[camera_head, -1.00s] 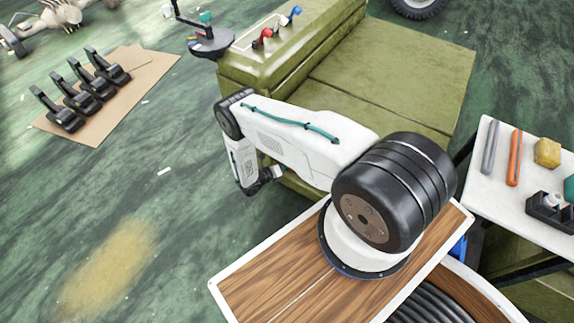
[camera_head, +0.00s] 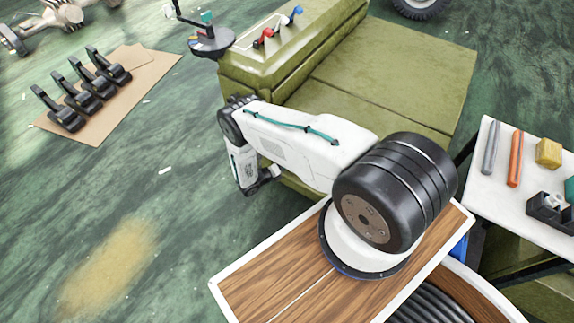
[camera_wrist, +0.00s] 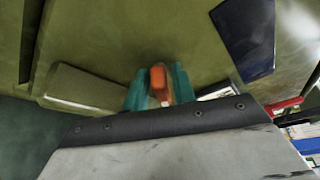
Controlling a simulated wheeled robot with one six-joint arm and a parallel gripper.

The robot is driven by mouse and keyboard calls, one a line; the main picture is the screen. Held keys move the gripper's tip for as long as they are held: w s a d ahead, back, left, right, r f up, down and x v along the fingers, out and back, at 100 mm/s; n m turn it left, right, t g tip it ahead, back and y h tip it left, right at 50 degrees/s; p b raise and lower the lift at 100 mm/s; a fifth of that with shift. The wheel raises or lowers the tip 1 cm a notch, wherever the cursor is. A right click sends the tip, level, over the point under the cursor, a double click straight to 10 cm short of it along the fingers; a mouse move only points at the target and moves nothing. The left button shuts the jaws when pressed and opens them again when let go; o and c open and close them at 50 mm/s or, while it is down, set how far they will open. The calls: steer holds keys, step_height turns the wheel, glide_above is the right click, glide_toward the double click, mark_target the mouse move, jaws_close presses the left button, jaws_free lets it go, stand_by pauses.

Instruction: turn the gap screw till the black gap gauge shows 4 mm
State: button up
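In the wrist view, the two teal fingertips of my gripper (camera_wrist: 159,88) stand apart, one on each side of an upright orange piece (camera_wrist: 158,78). Whether they touch it is not clear. The orange piece may be the gap screw, but I cannot tell for sure. In the head view, my arm reaches down beside the left side of the olive-green bench, and the fingertips are hidden there. I cannot make out the black gap gauge or its reading in either view.
The olive-green bench (camera_head: 385,80) has small red and blue knobs on its left part. A white side table (camera_head: 530,215) with tools stands at right. Black clamp-like parts lie on cardboard (camera_head: 110,115) at left. The wrist view shows a dark blue panel (camera_wrist: 245,38). The green floor at left is mostly free.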

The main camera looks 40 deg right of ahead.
steer(key=shift+o, duration=0.4)
steer(key=shift+a+r, duration=0.1)
steer(key=shift+a, duration=0.45)
steer(key=a+r, duration=0.1)
steer(key=a, duration=0.5)
steer(key=shift+a+r, duration=0.15)
steer(key=shift+a, duration=0.15)
